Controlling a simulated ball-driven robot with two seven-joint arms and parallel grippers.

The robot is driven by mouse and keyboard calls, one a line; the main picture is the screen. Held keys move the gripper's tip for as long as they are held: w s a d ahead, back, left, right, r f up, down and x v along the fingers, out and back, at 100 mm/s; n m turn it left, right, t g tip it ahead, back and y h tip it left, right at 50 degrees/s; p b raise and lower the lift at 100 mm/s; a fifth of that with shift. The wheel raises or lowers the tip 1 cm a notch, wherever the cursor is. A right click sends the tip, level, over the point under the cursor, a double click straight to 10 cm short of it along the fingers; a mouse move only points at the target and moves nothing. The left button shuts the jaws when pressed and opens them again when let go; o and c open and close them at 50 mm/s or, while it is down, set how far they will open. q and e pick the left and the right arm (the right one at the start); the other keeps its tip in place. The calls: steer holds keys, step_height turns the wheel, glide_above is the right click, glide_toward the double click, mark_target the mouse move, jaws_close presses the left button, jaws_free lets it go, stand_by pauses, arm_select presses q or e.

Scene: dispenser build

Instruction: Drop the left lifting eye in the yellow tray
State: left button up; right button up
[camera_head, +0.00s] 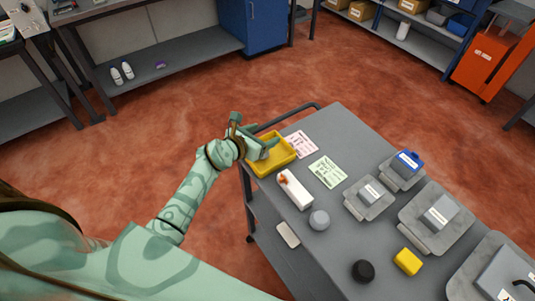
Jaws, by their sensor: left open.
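I cannot make out a lifting eye for certain, in the gripper or in the tray. My right gripper is not in view.
The cart top (343,125) also holds a white block with an orange-red part (296,192), a grey round thing (319,220), a black round thing (363,271), a yellow block (407,262) and several grey stands. Two printed cards lie near the tray.

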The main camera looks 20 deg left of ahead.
arm_select(q)
steer(key=p+v, duration=0.3)
steer(key=v, duration=1.3)
steer(key=shift+s+a+r, duration=0.1)
steer(key=s+a+f+n+g+y, duration=0.1)
steer(key=s+f+n, duration=0.3)
steer(key=f+n, duration=0.45)
steer(key=s+a+f+n+g+y+b, duration=0.15)
steer(key=s+f+n, duration=0.25)
steer(key=f+n, duration=0.45)
steer(key=s+f+n+g+y, duration=0.1)
steer(key=s+f+n, duration=0.2)
steer(key=f+n, duration=0.55)
steer(key=s+d+f+n+g, duration=0.2)
steer(key=s+f, duration=0.3)
steer(key=s, duration=0.3)
steer(key=s+d+f+n+g+b, duration=0.1)
steer(key=s+d+f+n+g, duration=0.1)
steer(key=s+f, duration=0.4)
steer(key=s+d+f+n+g+b, duration=0.1)
steer(key=s+d+f+n+g, duration=0.2)
steer(key=s, duration=0.8)
step_height(320, 180, down, 3)
steer(key=n+g, duration=0.1)
steer(key=n, duration=0.1)
steer(key=shift+s+f+n+g, duration=0.15)
steer(key=shift+s+n+g, duration=0.1)
steer(key=shift+n+g, duration=0.1)
